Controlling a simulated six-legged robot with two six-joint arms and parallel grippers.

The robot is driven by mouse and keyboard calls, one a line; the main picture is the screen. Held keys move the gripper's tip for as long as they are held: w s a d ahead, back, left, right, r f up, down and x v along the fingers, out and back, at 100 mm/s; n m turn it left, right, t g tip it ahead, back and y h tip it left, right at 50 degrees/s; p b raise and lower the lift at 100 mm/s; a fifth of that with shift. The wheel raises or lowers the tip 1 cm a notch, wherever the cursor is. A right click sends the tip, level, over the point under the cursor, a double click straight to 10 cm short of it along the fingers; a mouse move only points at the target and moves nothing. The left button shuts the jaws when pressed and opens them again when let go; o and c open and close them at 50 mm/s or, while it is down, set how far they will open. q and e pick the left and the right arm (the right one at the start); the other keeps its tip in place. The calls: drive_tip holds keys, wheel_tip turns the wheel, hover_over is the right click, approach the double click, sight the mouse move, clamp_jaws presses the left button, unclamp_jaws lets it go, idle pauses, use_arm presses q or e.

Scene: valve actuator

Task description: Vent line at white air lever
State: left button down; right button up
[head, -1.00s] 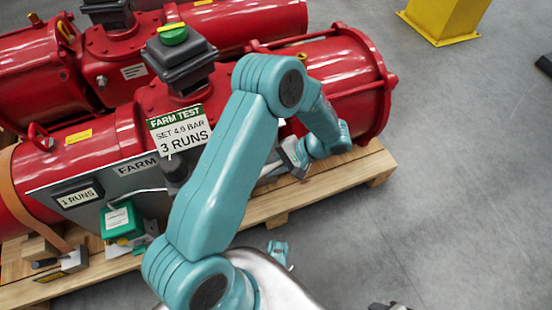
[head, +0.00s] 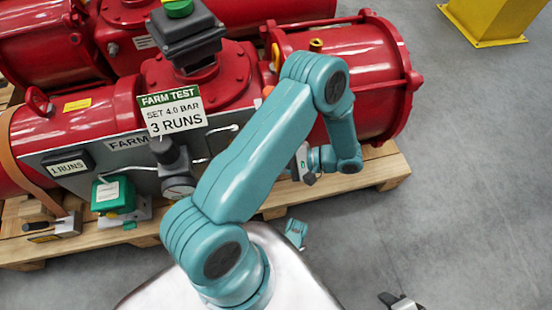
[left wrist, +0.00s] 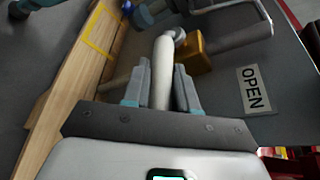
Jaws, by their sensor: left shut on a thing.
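A white lever (left wrist: 163,68) stands between the two fingers of my left gripper (left wrist: 163,88) in the left wrist view. The fingers are shut on it. Its far end meets a grey round joint beside a brass valve body (left wrist: 198,52). A plate marked OPEN (left wrist: 254,90) is to the right of the lever. In the head view my left gripper (head: 303,162) is at the front of the red actuator (head: 360,75), partly behind my teal arm. The lever is not clearly visible there.
A panel with a FARM TEST sign (head: 172,110), a pressure gauge (head: 179,188) and a green box (head: 113,195) fronts the actuator. A wooden pallet (head: 385,170) lies under it. A yellow post (head: 485,20) stands at upper right. Grey floor is clear at right.

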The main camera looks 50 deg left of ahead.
drive_tip(key=shift+w+f, duration=0.1)
drive_tip(key=shift+w, duration=0.15)
use_arm(q)
drive_tip(key=shift+f, duration=0.1)
drive_tip(key=c, duration=1)
unclamp_jaws()
use_arm(e)
drive_tip(key=shift+s, duration=0.15)
use_arm(q)
drive_tip(key=shift+w+d, duration=0.25)
drive_tip(key=shift+w, duration=0.05)
drive_tip(key=p+v, duration=0.3)
drive_tip(key=v, duration=1.2)
drive_tip(key=shift+w+d, duration=0.15)
drive_tip(key=shift+w, duration=0.05)
use_arm(e)
drive_tip(key=s+r, duration=0.2)
drive_tip(key=r, duration=0.1)
drive_tip(key=shift+a+r+g, duration=0.1)
drive_tip(key=shift+a+g, duration=0.1)
drive_tip(key=shift+g, duration=0.2)
